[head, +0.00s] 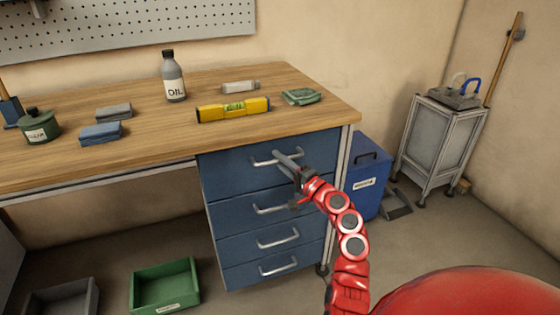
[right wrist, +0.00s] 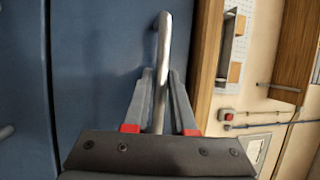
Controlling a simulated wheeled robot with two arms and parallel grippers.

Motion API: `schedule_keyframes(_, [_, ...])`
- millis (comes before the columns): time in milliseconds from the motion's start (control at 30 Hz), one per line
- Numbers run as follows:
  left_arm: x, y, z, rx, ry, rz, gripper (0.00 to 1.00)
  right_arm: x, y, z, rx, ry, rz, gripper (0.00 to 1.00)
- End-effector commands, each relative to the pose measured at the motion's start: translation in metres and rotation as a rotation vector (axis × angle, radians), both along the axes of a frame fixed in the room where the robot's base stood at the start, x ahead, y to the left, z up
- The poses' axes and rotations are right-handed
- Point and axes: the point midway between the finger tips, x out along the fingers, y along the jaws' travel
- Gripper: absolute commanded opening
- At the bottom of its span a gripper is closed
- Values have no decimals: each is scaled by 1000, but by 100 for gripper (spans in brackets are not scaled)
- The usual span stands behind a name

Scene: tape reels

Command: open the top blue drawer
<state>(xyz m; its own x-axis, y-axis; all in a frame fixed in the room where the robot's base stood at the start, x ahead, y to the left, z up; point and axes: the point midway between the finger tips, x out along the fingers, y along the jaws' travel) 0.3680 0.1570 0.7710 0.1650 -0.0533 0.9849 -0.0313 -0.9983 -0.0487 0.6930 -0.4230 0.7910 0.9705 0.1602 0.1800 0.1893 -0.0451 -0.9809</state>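The top blue drawer (head: 232,165) under the workbench is closed, its front level with the drawers below. Its silver bar handle (head: 260,163) is partly hidden by my right gripper (head: 280,155). In the right wrist view, the handle (right wrist: 164,40) runs between the two fingers of my right gripper (right wrist: 162,75), with a finger on each side and narrow gaps showing. The gripper looks open around the handle, not clamped on it. The blue drawer front (right wrist: 100,60) lies just beyond the fingertips. My left gripper is not in view.
The wooden bench top (head: 150,135) overhangs the drawers and holds a yellow level (head: 233,109), an oil bottle (head: 174,78) and a green cloth (head: 301,96). A blue bin (head: 368,180) stands right of the drawers. A green crate (head: 165,285) sits on the floor at left.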

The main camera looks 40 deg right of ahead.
Motion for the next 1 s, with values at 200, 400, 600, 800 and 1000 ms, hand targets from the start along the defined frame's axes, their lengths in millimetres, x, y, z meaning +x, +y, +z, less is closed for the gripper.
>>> schedule_keyframes(200, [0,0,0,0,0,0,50,0,0,0,0,0,0,0])
schedule_keyframes(400, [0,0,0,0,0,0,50,0,0,0,0,0,0,0])
schedule_keyframes(600, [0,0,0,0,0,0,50,0,0,0,0,1,0,0])
schedule_keyframes(800, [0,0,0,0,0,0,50,0,0,0,0,1,0,0])
schedule_keyframes(1000, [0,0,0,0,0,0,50,0,0,-1,0,1,0,0])
